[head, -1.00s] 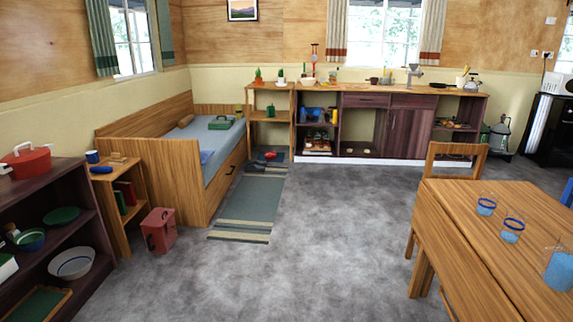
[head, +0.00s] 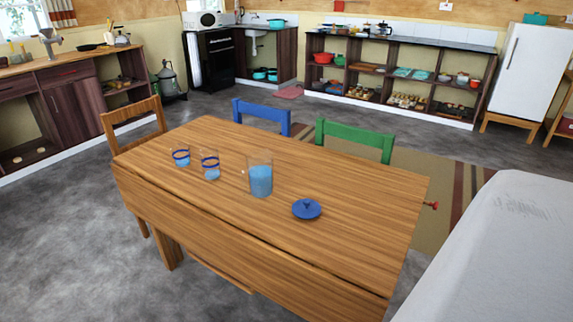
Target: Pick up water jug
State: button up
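The water jug (head: 260,180) is a clear glass vessel with blue water in its lower part. It stands upright near the middle of the wooden table (head: 350,240). A blue lid with a knob (head: 306,209) lies on the table to its right. Two glasses with blue bands and some water stand to its left, one nearer the jug (head: 210,167) and one farther left (head: 181,157). My gripper does not show in the head view.
A wooden chair (head: 135,122), a blue chair (head: 262,116) and a green chair (head: 353,140) stand around the table. A pale grey surface (head: 485,250) fills the lower right. Grey floor (head: 60,240) is clear at the left.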

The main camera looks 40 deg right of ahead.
aim_at(260, 170)
jog(key=i+z, duration=0.15)
jog(key=z, duration=0.25)
jog(key=i+j+z, duration=0.15)
jog(key=z, duration=0.25)
jog(key=i+j+z, duration=0.1)
jog(key=z, duration=0.3)
jog(key=i+j+z, duration=0.2)
jog(key=i+z, duration=0.15)
jog(key=i+j+z, duration=0.35)
jog(key=i, duration=0.15)
